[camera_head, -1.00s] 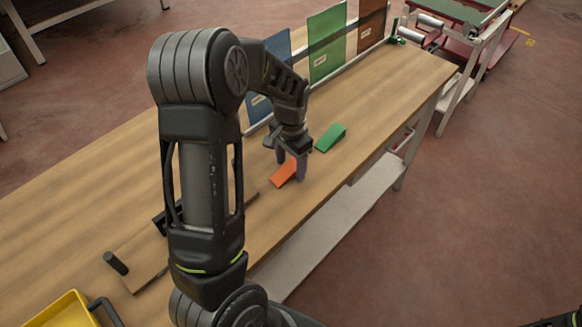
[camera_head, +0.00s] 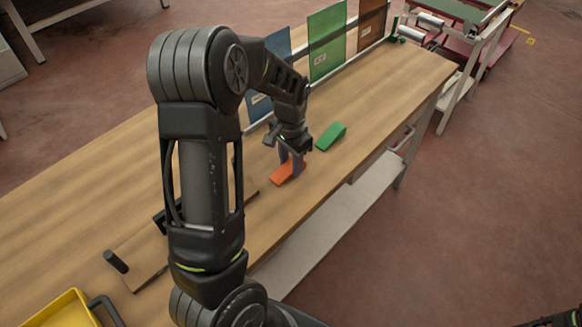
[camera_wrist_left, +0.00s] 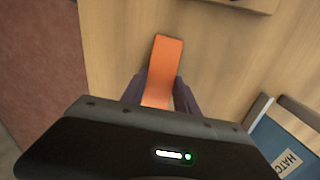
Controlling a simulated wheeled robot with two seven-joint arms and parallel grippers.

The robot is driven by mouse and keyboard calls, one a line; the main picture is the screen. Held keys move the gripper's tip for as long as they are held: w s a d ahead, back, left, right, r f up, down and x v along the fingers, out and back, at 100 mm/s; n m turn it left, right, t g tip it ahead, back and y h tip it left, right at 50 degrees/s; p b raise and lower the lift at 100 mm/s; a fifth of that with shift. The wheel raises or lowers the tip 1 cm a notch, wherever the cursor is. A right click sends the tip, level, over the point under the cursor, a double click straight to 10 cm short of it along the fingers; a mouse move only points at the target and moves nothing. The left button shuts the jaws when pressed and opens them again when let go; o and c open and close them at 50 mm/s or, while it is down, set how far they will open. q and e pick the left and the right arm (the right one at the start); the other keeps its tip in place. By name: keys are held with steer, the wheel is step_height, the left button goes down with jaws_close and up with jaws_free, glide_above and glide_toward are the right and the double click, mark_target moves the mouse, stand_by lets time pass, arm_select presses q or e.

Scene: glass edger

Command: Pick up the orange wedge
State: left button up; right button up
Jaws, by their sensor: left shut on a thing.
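The orange wedge (camera_head: 283,173) lies on the wooden table near its front edge. It also shows in the left wrist view (camera_wrist_left: 164,68), its far end sticking out between the two fingers. My left gripper (camera_head: 291,165) points down at the wedge and is shut on it, with one finger on each side. The wedge's near part is hidden by the gripper. My right gripper is not in view; only a bit of dark arm shows at the bottom right corner of the head view.
A green wedge (camera_head: 331,136) lies on the table just beyond my left gripper. Blue, green (camera_head: 327,42) and brown (camera_head: 371,24) panels stand along the back. A yellow tray (camera_head: 66,311) is at the lower left. The table's right part is clear.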

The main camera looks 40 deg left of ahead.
mark_target(291, 165)
arm_select(q)
jaws_close()
steer(key=shift+r, duration=0.1)
step_height(291, 165, up, 10)
steer(key=b, duration=0.1)
stand_by(0.4)
steer(key=shift+d, duration=0.1)
stand_by(0.4)
